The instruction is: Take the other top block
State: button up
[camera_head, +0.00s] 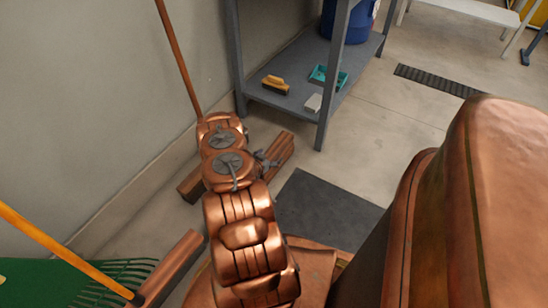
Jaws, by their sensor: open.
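A long brown block (283,150) lies low near the floor by the wall, partly hidden behind my copper arm; its other visible end (190,187) shows left of the arm. I cannot tell whether this is one block or two, or whether it rests on another. A second brown block (172,268) with a dark end shows at the lower left. My gripper (268,161), with grey fingers, appears beside or over the long block, near its right part. It is open, and nothing shows between the fingers. Whether it touches the block cannot be told.
A grey shelf (292,92) stands behind, holding a yellow brush (275,84), a teal tray (326,77) and a blue barrel (348,20). A brown pole (180,58) leans on the wall. A dark mat (325,208) lies flat.

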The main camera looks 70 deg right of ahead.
jog(key=c, duration=1.8)
grip_shut()
jog(key=shift+r, duration=0.1)
jog(key=shift+r, duration=0.25)
notch_tip(320, 180, up, 3)
jog(key=shift+r+p, duration=0.1)
jog(key=shift+p, duration=0.85)
jog(key=s+a+r+p, duration=0.1)
jog(key=s+a+p, duration=0.1)
jog(key=a, duration=1.3)
jog(key=shift+s+a+p, duration=0.4)
jog(key=shift+p, duration=0.3)
